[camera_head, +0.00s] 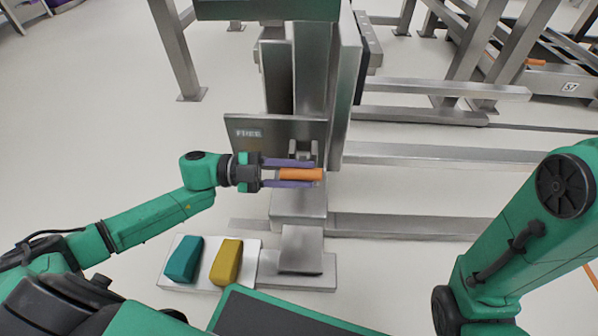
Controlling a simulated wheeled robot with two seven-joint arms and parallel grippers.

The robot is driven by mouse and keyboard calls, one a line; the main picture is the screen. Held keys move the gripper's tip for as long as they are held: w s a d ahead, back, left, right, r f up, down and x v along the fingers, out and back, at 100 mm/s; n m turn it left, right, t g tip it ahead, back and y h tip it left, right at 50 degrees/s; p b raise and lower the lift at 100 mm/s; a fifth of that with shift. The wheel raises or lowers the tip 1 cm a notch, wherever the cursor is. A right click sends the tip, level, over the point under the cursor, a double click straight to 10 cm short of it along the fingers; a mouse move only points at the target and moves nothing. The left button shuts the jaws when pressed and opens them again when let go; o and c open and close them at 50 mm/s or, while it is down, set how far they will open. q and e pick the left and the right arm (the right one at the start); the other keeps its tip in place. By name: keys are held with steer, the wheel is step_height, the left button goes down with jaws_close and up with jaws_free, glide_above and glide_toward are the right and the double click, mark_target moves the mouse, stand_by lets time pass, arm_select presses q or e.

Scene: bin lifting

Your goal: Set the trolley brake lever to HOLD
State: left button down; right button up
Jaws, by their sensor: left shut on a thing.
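The orange grip of the trolley brake lever (299,175) shows in the middle of the head view, in front of a grey metal column. My left gripper (291,174) reaches in from the left, with its purple fingers on both sides of the orange grip, shut on it. A plate with the word FREE (249,133) stands just behind the gripper. No HOLD mark shows. The lever's pivot is partly hidden by the fingers. My right arm is at the right edge and its gripper is out of view.
A teal block (184,259) and a yellow block (226,262) lie on a white plate at lower left. Metal rails (430,228) run to the right from the column. Open floor lies left of the column.

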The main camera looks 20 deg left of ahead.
arm_select(q)
steer(key=shift+f, duration=0.15)
stand_by(0.8)
steer(key=shift+s+f+m, duration=0.3)
steer(key=shift+f+m, duration=0.5)
steer(key=shift+m, duration=0.2)
step_height(320, 180, down, 7)
steer(key=m+b, duration=0.1)
steer(key=m, duration=0.1)
steer(key=shift+w+a+f+m, duration=0.15)
steer(key=shift+w+f+m, duration=0.05)
steer(key=shift+w+m, duration=0.1)
steer(key=shift+w, duration=0.1)
